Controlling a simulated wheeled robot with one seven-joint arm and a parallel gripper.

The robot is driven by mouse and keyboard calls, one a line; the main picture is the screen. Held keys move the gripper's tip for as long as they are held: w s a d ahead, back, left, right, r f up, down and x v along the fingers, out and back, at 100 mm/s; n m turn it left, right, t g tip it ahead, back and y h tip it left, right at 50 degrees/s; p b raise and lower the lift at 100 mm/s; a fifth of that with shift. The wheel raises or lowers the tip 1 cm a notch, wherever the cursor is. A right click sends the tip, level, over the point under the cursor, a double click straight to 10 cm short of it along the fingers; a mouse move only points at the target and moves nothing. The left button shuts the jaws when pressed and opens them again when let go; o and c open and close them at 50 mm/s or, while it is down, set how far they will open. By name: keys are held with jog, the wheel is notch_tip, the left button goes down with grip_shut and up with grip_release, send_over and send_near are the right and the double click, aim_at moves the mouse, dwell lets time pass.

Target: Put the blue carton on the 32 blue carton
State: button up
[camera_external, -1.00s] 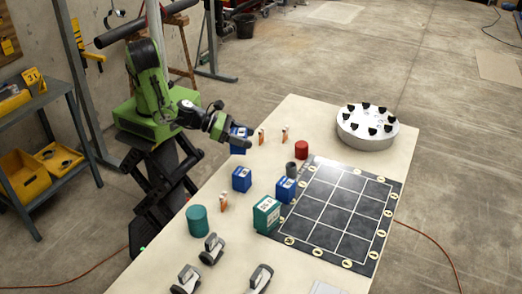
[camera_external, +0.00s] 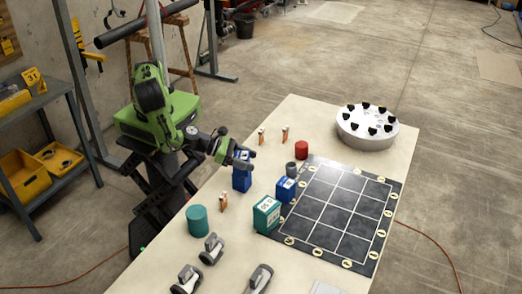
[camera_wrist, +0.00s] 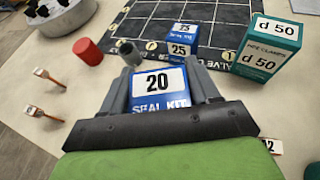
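My gripper (camera_external: 238,154) is shut on a blue carton marked 20 (camera_wrist: 158,80), with a finger on each side of it in the wrist view. In the external view this carton is mostly hidden by the gripper. It is just above another blue carton (camera_external: 241,182) on the table; I cannot tell whether they touch.
A green carton marked 50 (camera_external: 266,214) stands at the edge of the dark grid mat (camera_external: 333,213). A grey cylinder (camera_external: 291,169), a red cylinder (camera_external: 301,150), a teal cylinder (camera_external: 197,221) and small brushes (camera_external: 223,203) stand nearby. A round holder (camera_external: 367,128) is at the back.

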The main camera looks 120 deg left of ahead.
jog(key=o, duration=0.4)
jog(key=r+p+v, duration=0.1)
jog(key=p+v, duration=0.4)
jog(key=v, duration=0.7)
jog(key=s+a+r+n+g+y, duration=0.15)
jog(key=a+r+n+g, duration=0.3)
jog(key=n, duration=0.55)
jog(key=s+a+r+n+g+h, duration=0.15)
jog(key=a+r+n+g, duration=0.3)
jog(key=n, duration=0.55)
jog(key=s+r+n+t+h, duration=0.2)
jog(key=s+r+n+h, duration=0.3)
jog(key=s+r+n, duration=0.6)
jog(key=s+r, duration=0.3)
jog(key=r, duration=0.2)
jog(key=shift+d+r+n, duration=0.15)
jog(key=shift+r+n, duration=0.05)
jog(key=shift+n, duration=0.1)
